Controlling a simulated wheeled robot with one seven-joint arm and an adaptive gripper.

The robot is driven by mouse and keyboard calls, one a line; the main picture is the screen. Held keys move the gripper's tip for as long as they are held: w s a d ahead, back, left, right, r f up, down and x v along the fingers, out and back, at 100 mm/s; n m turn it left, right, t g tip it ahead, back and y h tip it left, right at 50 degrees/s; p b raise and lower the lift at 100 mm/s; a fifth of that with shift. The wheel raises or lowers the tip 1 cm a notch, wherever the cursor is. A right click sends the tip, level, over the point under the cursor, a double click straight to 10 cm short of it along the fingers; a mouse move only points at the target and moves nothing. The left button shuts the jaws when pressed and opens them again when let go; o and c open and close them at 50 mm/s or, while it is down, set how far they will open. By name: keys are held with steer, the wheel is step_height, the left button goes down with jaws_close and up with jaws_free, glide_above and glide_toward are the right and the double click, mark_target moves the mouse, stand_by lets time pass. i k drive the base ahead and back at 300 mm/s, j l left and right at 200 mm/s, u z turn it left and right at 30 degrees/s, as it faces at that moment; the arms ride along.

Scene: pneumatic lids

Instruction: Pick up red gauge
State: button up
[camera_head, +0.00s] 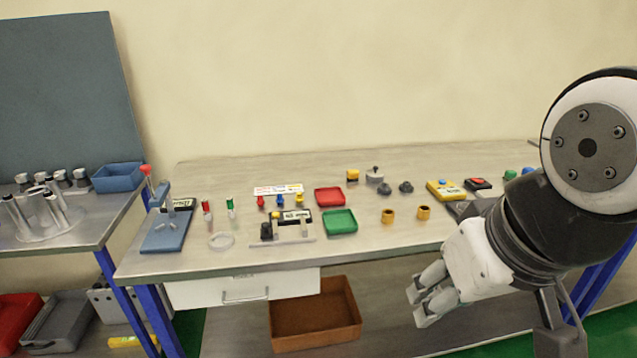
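The red gauge (206,211) looks like a small upright piece with a red top and a pale, red-marked lower part. It stands on the left part of the grey workbench (355,255). A similar green gauge (230,209) stands just to its right. My gripper (420,304) is in front of the bench's front edge, well to the right of the red gauge and apart from it. Its two fingers point left and look spread, with nothing seen between them.
A blue press (166,230) stands left of the red gauge, and a white ring (221,240) lies in front. A fixture (283,240), a red tray (329,197) and a green tray (340,222) are to the right. A brown bin (314,320) sits below the bench.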

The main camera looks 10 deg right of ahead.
mark_target(208, 216)
steer(key=i+j, duration=0.5)
steer(key=j, duration=0.15)
steer(key=i+j, duration=0.45)
steer(key=j, duration=0.2)
steer(key=i+j, duration=0.5)
steer(key=j, duration=0.15)
